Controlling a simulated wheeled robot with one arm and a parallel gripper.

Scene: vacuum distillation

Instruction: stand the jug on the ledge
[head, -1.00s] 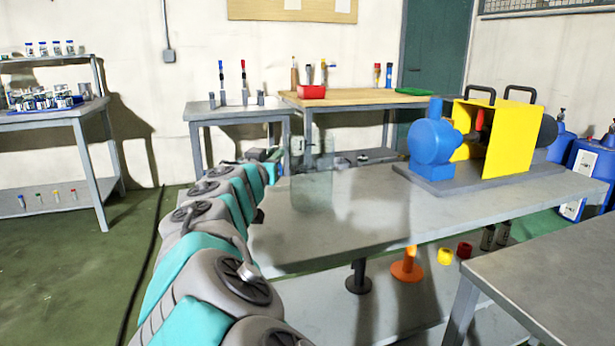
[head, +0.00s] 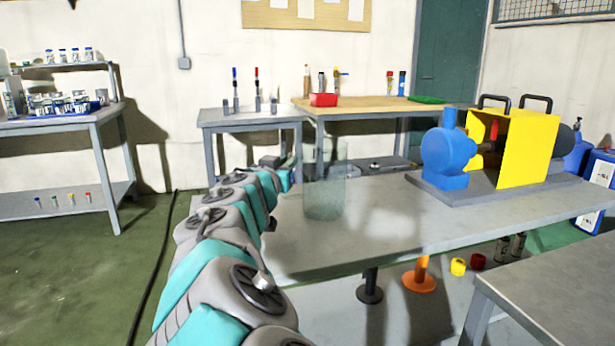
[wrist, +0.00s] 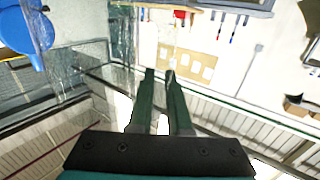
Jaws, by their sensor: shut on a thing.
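The jug (head: 325,190) is clear, see-through glass and looks upright in the head view, beside the end of my arm and overlapping the grey table behind it. My gripper (wrist: 160,76) is shut on the jug; its two dark green fingers are close together in the wrist view. Clear glass edges show around the fingertips there, but the exact grip is hard to make out. In the head view the fingers are too small to tell apart. A raised shelf (head: 95,65) on the left bench carries several small bottles; I cannot tell whether it is the ledge.
The grey table (head: 400,230) bears a blue and yellow pump (head: 525,150) at right; its near left part looks clear. A left bench (head: 60,126) holds racks of vials. A small grey table (head: 250,118) and a wooden-topped bench (head: 380,106) stand behind. Green floor is free at left.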

